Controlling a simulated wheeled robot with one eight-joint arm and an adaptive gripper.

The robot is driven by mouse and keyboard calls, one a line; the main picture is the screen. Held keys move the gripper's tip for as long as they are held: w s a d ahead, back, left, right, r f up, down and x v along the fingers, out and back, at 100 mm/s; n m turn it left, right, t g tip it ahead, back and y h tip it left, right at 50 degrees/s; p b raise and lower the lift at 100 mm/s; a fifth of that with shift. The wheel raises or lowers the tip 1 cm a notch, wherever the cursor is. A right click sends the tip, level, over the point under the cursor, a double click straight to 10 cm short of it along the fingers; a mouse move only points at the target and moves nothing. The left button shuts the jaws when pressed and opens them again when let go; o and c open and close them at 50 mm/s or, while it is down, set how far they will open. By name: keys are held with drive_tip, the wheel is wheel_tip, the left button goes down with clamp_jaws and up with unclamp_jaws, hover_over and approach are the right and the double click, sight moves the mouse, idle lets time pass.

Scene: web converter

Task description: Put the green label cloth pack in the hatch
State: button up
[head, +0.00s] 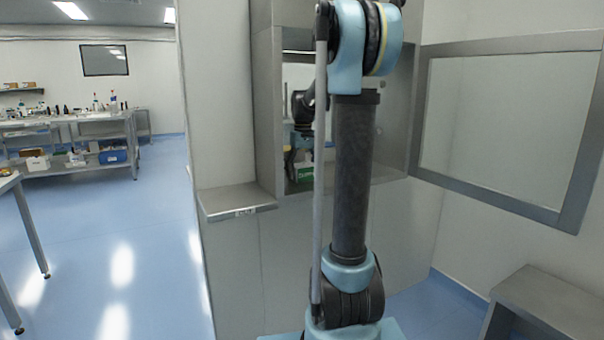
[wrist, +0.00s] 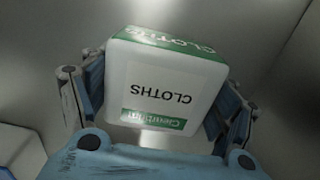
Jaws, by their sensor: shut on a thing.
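The green label cloth pack (wrist: 165,90) is a white box with green bands and the word CLOTHS, upside down in the wrist view. My gripper (wrist: 155,100) is shut on it, with fingers along its two sides. In the head view, the pack (head: 305,173) shows as a small green and white patch low inside the hatch (head: 264,110), a steel-framed wall opening. My gripper (head: 292,160) is there beside it, partly hidden by my arm. I cannot tell whether the pack touches the hatch floor.
The hatch door (head: 510,125), a framed window panel, stands open at the right. A steel shelf (head: 236,201) juts out below left of the opening. A steel bench (head: 550,300) is at lower right. A white object (wrist: 20,150) shows at the wrist view's lower left.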

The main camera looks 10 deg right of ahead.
sight(303, 164)
drive_tip(key=shift+f, duration=0.1)
drive_tip(key=o, duration=1.3)
drive_tip(key=shift+c, duration=0.2)
wheel_tip(303, 164, up, 12)
drive_tip(key=shift+r, duration=0.1)
drive_tip(key=s+f+m+t, duration=0.1)
drive_tip(key=s+f, duration=1.3)
drive_tip(key=s, duration=0.3)
drive_tip(key=s+f+m+t, duration=0.1)
drive_tip(key=s+f+m, duration=0.1)
drive_tip(key=s+f, duration=1.3)
drive_tip(key=shift+s+f, duration=0.15)
drive_tip(key=shift+s, duration=1.05)
